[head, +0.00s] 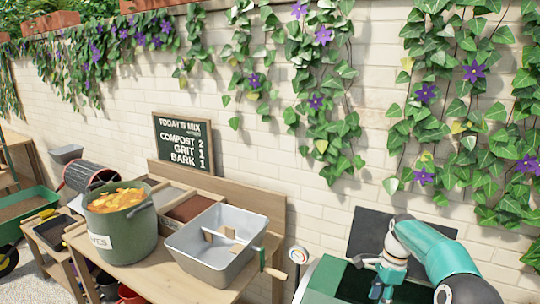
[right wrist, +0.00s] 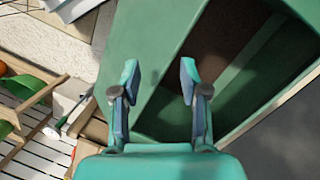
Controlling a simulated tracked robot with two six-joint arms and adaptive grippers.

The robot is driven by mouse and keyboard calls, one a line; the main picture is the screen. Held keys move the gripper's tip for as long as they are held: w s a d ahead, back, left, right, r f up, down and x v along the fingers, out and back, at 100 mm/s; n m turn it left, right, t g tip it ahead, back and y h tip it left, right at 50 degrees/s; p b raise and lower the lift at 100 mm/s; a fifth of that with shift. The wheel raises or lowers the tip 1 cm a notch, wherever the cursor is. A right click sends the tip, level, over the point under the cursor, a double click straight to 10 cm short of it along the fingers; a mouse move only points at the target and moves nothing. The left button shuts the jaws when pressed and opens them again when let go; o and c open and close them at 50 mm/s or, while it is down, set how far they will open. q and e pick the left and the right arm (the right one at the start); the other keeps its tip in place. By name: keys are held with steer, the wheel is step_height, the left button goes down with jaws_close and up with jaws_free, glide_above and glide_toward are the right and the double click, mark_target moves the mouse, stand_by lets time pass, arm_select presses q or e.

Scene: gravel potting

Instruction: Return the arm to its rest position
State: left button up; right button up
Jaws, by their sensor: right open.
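My right arm reaches in from the lower right of the head view. Its teal gripper (head: 370,275) is over a dark green bin (head: 318,277). In the right wrist view the two fingers of this gripper (right wrist: 159,78) stand apart with nothing between them. Below them in that view are the bin's green wall (right wrist: 130,35) and its dark brown and green inside. My left gripper is in neither view.
A wooden bench holds a green pot (head: 122,235) of orange leaves and a grey metal tub (head: 200,265). A chalkboard (head: 183,142) leans behind them. A round dial (head: 297,254) stands beside the bin. An ivy-covered brick wall (head: 325,190) closes the back.

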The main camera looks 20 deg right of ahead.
steer(key=s+a+f+n+g+y, duration=0.1)
steer(key=s+a+f+n, duration=0.15)
steer(key=a+f, duration=0.5)
steer(key=s+a+f+n+g, duration=0.1)
steer(key=a+f+n, duration=0.25)
steer(key=a, duration=0.65)
steer(key=s+a+f+n+y, duration=0.1)
steer(key=s+a+f+n, duration=0.1)
steer(key=a+f, duration=0.55)
steer(key=s+a+f+n+t, duration=0.3)
steer(key=s+a+f+n, duration=0.1)
steer(key=s+a+n, duration=0.8)
steer(key=s, duration=0.2)
steer(key=shift+s+a+b, duration=0.3)
steer(key=shift+a+b, duration=0.05)
steer(key=shift+a, duration=0.05)
steer(key=shift+f, duration=0.15)
steer(key=shift+d, duration=0.1)
